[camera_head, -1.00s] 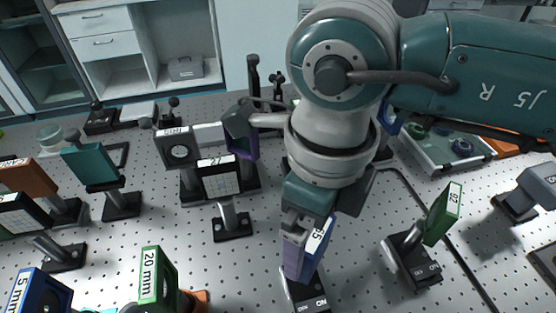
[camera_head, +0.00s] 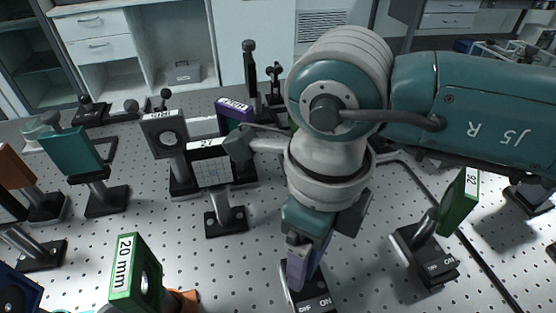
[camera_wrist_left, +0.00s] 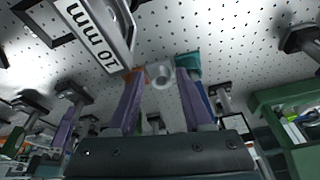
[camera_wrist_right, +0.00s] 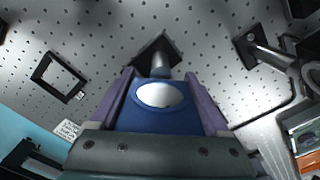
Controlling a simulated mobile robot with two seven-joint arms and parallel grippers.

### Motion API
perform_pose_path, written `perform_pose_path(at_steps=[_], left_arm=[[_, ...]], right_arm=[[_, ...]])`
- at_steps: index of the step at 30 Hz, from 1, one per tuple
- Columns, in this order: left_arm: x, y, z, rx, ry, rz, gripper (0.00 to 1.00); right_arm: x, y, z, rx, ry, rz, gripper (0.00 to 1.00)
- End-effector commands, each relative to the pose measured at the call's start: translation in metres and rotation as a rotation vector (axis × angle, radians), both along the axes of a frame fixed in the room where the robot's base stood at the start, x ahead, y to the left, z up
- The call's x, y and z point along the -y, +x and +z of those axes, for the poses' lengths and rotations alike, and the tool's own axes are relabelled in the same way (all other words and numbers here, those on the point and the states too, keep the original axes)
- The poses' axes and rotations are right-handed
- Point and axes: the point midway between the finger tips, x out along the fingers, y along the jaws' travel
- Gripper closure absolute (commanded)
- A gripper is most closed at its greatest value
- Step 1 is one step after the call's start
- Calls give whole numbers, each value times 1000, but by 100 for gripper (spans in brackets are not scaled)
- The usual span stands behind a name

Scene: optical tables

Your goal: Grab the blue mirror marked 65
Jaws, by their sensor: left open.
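The blue mirror (camera_wrist_right: 160,118) is a blue block with a pale oval face, on a post with a black base. In the right wrist view it fills the gap between the two purple fingers of my right gripper (camera_wrist_right: 160,92), which is shut on it. In the head view my right gripper (camera_head: 308,258) points down and hides the mirror; the mirror's black base (camera_head: 312,298) shows below it. Its number cannot be read now. My left gripper (camera_wrist_left: 161,72) is open and empty in the left wrist view, and out of the head view.
A green-framed mount (camera_head: 458,208) stands to the right of my right gripper. A mount marked 27 (camera_head: 212,172) and a green 20 mm mount (camera_head: 134,278) stand to its left. In the left wrist view a 10 mm mount (camera_wrist_left: 100,35) is close to my left gripper.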

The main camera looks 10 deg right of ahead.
Motion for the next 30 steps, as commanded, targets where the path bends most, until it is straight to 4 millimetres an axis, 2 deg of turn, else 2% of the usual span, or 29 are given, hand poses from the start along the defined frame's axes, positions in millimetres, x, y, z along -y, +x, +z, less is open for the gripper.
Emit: perform_pose_path(at_steps=[2,19,30], left_arm=[[0,0,0,0,0,0,50],[0,0,0,1,0,1,50],[0,0,0,1,0,1,50]], right_arm=[[0,0,0,0,0,0,35],[0,0,0,0,0,0,99],[0,0,1,1,1,0,100]])
